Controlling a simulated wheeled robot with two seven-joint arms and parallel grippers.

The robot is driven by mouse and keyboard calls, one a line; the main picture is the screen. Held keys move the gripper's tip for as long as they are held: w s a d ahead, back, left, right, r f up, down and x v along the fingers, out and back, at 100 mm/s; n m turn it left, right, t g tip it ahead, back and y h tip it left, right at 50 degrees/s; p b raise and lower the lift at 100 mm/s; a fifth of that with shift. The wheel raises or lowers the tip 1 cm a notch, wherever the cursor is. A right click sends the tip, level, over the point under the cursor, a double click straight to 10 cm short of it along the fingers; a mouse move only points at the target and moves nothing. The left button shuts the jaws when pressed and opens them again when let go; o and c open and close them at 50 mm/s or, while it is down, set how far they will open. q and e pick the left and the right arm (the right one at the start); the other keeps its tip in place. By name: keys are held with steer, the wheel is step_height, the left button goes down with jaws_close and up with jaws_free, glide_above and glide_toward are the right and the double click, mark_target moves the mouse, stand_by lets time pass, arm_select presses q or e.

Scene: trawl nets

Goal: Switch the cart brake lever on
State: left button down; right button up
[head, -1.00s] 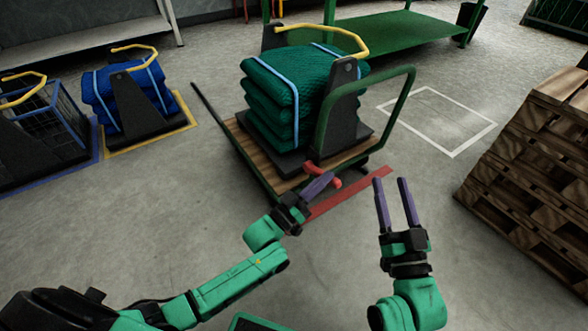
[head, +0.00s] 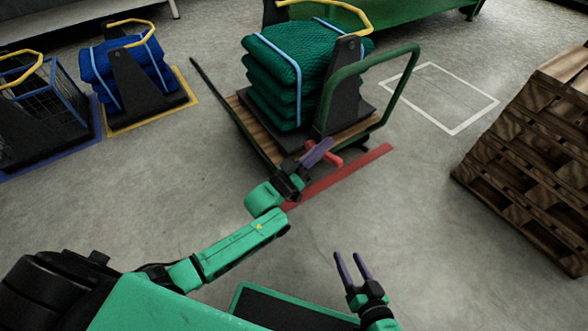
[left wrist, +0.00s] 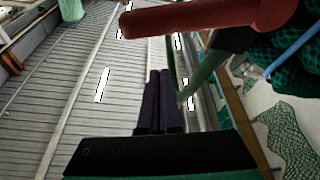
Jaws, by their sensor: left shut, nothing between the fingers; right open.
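The red brake lever (head: 330,158) sticks out at the near edge of the cart (head: 258,138), which has a wooden deck and a green push handle. My left gripper (head: 318,150) is shut and empty, right beside the lever; in the head view its fingers overlap part of it. In the left wrist view the red lever (left wrist: 205,18) crosses above the shut purple fingers (left wrist: 160,100). I cannot tell whether they touch. My right gripper (head: 353,268) is open and empty, low over the bare floor, away from the cart.
Strapped green nets (head: 285,75) sit on a dark cradle with a yellow handle on the cart. Blue nets (head: 125,70) stand at left beside a wire basket (head: 45,100). Wooden pallets (head: 530,150) are stacked at right. A red floor strip (head: 340,178) runs before the cart; floor around is clear.

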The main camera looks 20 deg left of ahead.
arm_select(q)
steer(key=p+v, duration=0.2)
steer(key=v, duration=0.7)
steer(key=shift+s+f, duration=0.2)
steer(key=shift+s, duration=0.15)
arm_select(e)
steer(key=r, duration=0.3)
steer(key=shift+w+r, duration=0.15)
steer(key=shift+w, duration=0.1)
arm_select(q)
steer(key=shift+a, duration=0.1)
